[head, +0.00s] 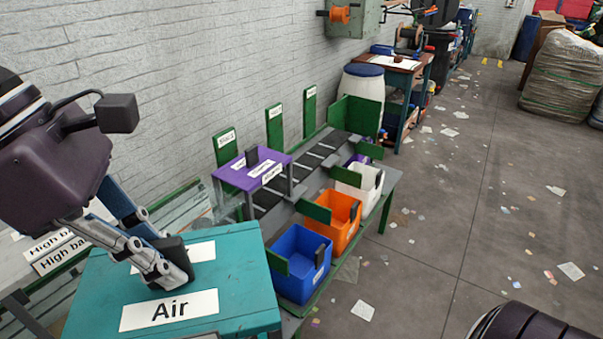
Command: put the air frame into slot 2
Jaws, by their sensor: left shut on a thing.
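The air frame (105,281) is a teal, flat-topped frame with white labels; the front one reads "Air". It fills the lower left of the head view. A dark upright grip block stands on its top. My left gripper (160,268) is shut on that block. The frame's underside is hidden, so I cannot tell whether it rests on something. Three green slot signs (275,124) stand along the wall side of the belt; their small text is hard to read. A purple frame (234,175) stands over the belt at the nearest sign. My right gripper is not in view.
The dark belt (318,150) runs away beyond the purple frame. Blue (292,285), orange (342,207) and white (352,178) bins line its right side, with green plates by them. Paper scraps litter the floor. A "High ba..." label (60,248) shows at left.

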